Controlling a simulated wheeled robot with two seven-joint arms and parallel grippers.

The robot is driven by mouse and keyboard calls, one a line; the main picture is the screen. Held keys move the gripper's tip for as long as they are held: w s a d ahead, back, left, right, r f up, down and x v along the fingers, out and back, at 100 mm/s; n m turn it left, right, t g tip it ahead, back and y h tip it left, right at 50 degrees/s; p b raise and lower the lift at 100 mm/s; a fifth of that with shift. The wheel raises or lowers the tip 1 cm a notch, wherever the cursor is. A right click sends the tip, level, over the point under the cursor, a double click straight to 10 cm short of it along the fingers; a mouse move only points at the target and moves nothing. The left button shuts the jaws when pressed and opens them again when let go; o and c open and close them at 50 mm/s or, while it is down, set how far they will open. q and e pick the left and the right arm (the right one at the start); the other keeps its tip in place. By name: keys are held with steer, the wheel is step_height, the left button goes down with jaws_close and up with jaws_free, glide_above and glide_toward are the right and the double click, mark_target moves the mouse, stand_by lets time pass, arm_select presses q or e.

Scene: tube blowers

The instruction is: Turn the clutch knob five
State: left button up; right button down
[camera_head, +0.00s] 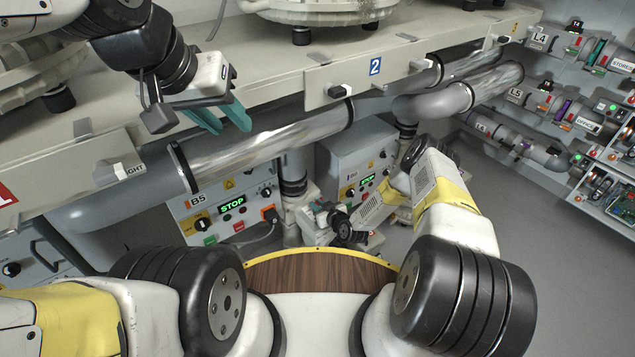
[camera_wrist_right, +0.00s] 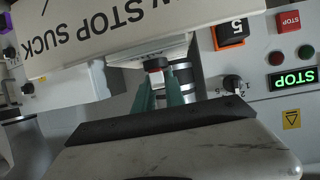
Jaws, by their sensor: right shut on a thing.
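The B5 control box (camera_head: 230,205) stands under the bench, with a green STOP display, a yellow-backed knob and a black knob (camera_head: 265,192). I cannot tell which knob is the clutch knob. My right gripper (camera_wrist_right: 158,84) has its green fingers shut on a small red-and-black part (camera_wrist_right: 156,65) below a white panel. My left gripper (camera_head: 222,118) is open and empty in front of the bench.
A slanted panel reading "STOP SUCK" (camera_wrist_right: 95,35) lies close above the right fingers. A shiny pipe (camera_head: 265,140) runs under the bench edge. Another control box (camera_head: 355,160) stands to the right. The floor (camera_head: 550,245) at right is clear.

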steer(key=m+h, duration=0.1)
steer(key=m+t+h, duration=0.1)
steer(key=h, duration=0.1)
steer(key=m+h, duration=0.1)
steer(key=m, duration=0.1)
steer(key=shift+s+a+t+h, duration=0.1)
steer(key=shift+a+t+h, duration=0.15)
steer(key=shift+t+h, duration=0.05)
steer(key=m+h, duration=0.4)
steer(key=h, duration=0.1)
steer(key=shift+m, duration=0.4)
steer(key=m+h, duration=0.1)
steer(key=h, duration=0.1)
steer(key=m+g+h, duration=0.1)
steer(key=m+h, duration=0.1)
steer(key=shift+a+m+g, duration=0.15)
steer(key=shift+m+g, duration=0.15)
steer(key=shift+m+g+h, duration=1.6)
steer(key=shift+m+h, duration=0.3)
steer(key=shift+m, duration=0.1)
steer(key=shift+w, duration=0.2)
steer(key=c, duration=1.4)
jaws_free()
steer(key=shift+g, duration=0.3)
